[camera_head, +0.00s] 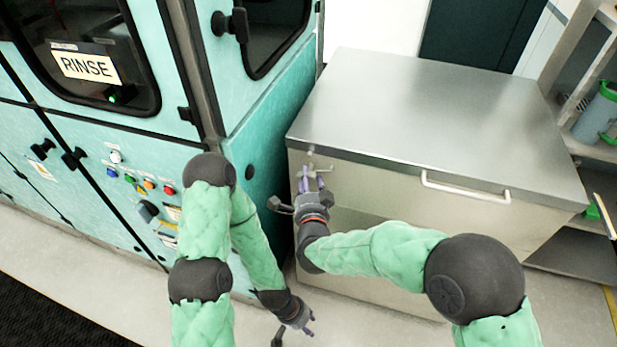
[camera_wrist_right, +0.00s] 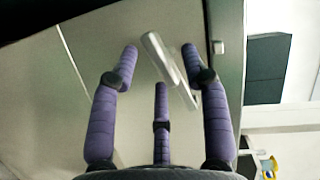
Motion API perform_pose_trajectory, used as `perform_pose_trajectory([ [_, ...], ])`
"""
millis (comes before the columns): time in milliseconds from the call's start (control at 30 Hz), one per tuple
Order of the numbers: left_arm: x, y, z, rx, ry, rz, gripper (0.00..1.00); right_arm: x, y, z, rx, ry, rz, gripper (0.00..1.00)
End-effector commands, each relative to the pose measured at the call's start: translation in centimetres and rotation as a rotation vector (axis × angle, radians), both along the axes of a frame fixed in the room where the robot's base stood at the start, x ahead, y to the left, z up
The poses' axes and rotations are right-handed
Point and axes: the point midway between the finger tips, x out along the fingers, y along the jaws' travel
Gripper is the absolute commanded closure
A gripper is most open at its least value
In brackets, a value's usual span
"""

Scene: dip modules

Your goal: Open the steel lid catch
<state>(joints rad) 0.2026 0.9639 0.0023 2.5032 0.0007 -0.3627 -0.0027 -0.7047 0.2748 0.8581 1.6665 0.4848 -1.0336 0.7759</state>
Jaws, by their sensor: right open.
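The steel chest (camera_head: 390,220) has a flat lid (camera_head: 430,110), which lies shut on it. The lid catch (camera_head: 311,163) is a small pale metal piece on the chest's front, near the left end of the lid's edge. In the right wrist view the catch (camera_wrist_right: 160,55) is a pale lever standing between my fingertips. My right gripper (camera_head: 312,180) is open at the catch, and its purple fingers (camera_wrist_right: 160,75) spread around the lever without a clear grip. My left gripper (camera_head: 305,325) hangs low over the floor, away from the chest; its fingers are too small to read.
A white bar handle (camera_head: 465,188) is fixed on the chest's front, right of the catch. A teal rinse machine (camera_head: 120,190) with knobs and coloured buttons stands close on the left. Shelving with a green-topped container (camera_head: 598,112) is at the right. Floor is clear in front.

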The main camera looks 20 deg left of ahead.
Motion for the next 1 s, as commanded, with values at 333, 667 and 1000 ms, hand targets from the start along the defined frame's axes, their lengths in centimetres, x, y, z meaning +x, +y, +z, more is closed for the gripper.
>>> perform_pose_trajectory([
  [333,0.0,0.0,0.0,0.000,0.000,0.000,0.60,-6.3,-2.2,0.9,0.001,-0.002,0.001,0.54],
  [667,0.0,0.0,0.0,0.000,0.000,0.000,0.60,-9.2,-3.3,1.2,0.000,-0.001,0.000,0.54],
  [1000,0.0,0.0,0.0,0.000,0.000,0.000,0.60,-9.3,-3.3,1.1,0.000,0.000,-0.001,0.54],
])
